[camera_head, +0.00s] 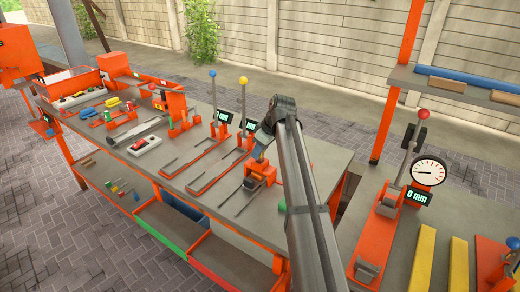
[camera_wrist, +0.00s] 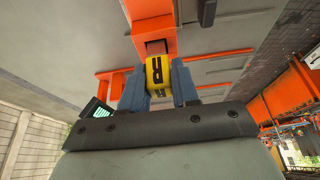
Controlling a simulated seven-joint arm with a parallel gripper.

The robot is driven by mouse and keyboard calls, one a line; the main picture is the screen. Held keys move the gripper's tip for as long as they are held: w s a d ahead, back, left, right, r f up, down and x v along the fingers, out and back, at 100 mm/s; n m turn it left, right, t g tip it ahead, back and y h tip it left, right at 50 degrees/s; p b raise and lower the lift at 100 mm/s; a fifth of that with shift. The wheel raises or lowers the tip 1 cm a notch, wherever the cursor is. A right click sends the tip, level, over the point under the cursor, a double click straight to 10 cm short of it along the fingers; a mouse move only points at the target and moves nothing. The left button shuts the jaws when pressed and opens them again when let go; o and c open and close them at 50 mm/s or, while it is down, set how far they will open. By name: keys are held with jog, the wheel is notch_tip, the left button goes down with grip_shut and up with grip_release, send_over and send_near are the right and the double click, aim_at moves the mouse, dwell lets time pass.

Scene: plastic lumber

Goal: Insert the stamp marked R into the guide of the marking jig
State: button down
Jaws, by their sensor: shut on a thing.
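The yellow stamp with a black R (camera_wrist: 158,76) is held between the blue-grey fingers of my gripper (camera_wrist: 158,88). In the wrist view the stamp's far end is at the opening of an orange block, the marking jig's guide (camera_wrist: 150,22). I cannot tell whether the end is inside the guide or just short of it. In the head view my gripper (camera_head: 261,152) is right above the orange jig (camera_head: 262,172) on the bench. The stamp is hidden by the fingers in the head view.
Two lever stations with small displays (camera_head: 225,117) stand just left on the grey bench (camera_head: 315,150). A dial gauge (camera_head: 428,172) and a red-knobbed lever (camera_head: 410,145) stand on the table at right. Several coloured bins lie under the bench. My arm covers the bench's right part.

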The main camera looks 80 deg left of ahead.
jog(key=shift+f, duration=0.35)
dwell(0.3)
jog(key=c, duration=0.8)
grip_release()
jog(key=v, duration=1.3)
jog(key=shift+d+r, duration=0.1)
jog(key=shift+r, duration=0.35)
jog(key=shift+s, duration=0.1)
